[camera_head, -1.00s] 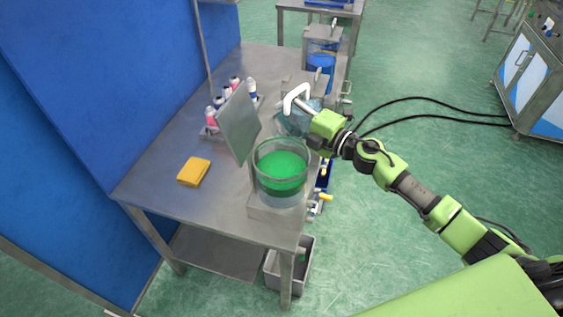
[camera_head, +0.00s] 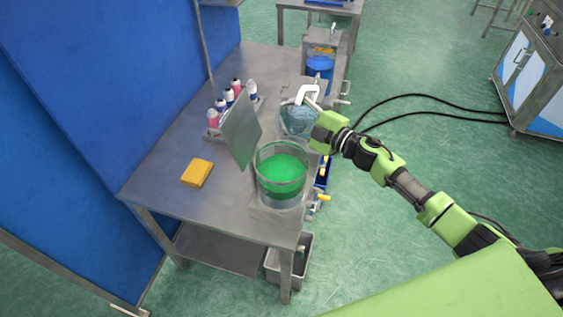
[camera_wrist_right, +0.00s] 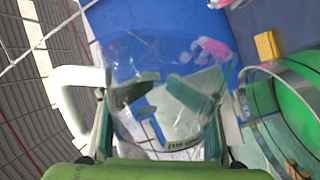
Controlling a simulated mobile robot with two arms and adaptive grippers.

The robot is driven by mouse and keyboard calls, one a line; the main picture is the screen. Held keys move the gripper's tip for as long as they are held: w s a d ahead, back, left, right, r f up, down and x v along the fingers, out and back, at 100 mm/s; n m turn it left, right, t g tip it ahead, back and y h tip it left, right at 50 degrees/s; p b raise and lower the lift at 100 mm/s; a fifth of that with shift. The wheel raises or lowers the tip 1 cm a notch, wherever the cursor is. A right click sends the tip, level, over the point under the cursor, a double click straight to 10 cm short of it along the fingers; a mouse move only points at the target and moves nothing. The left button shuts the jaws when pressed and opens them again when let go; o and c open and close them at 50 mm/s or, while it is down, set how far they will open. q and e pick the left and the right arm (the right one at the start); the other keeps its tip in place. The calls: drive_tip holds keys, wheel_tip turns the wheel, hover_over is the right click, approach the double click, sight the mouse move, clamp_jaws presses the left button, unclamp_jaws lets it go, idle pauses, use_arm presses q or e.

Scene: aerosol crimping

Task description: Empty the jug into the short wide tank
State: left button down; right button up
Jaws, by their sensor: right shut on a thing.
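The short wide tank (camera_head: 300,163) is a clear glass cylinder partly filled with green liquid, near the table's front right corner. Part of it also shows at the right edge of the wrist view (camera_wrist_right: 262,125). The clear bluish jug (camera_head: 296,122) with a white handle (camera_head: 307,93) is just behind the tank. My right gripper (camera_head: 316,122) is shut on the jug. In the wrist view the jug (camera_wrist_right: 150,70) fills the middle between the fingers. I see no coloured liquid in it, but its contents are hard to tell. My left gripper is not in view.
A grey upright panel (camera_head: 241,130) stands close left of the tank. A rack of bottles (camera_head: 228,98), a yellow sponge-like block (camera_head: 197,172) and a blue-filled vessel (camera_head: 320,68) are on or beyond the table (camera_head: 165,170). Small valves stick out along its right edge.

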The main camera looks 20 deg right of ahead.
drive_tip(key=shift+r+m+p, duration=0.25)
drive_tip(key=shift+m+p, duration=0.05)
drive_tip(key=shift+m, duration=0.2)
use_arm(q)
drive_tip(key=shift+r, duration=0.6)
use_arm(e)
drive_tip(key=shift+f, duration=0.1)
drive_tip(key=shift+r+m+p, duration=0.5)
drive_tip(key=shift+m+p, duration=0.2)
drive_tip(key=shift+p, duration=0.25)
drive_tip(key=shift+r+m+p, duration=0.15)
drive_tip(key=shift+m+p, duration=0.35)
drive_tip(key=shift+m, duration=0.1)
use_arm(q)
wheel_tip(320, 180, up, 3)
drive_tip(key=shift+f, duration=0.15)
use_arm(e)
drive_tip(key=shift+m, duration=0.5)
drive_tip(key=shift+d, duration=0.1)
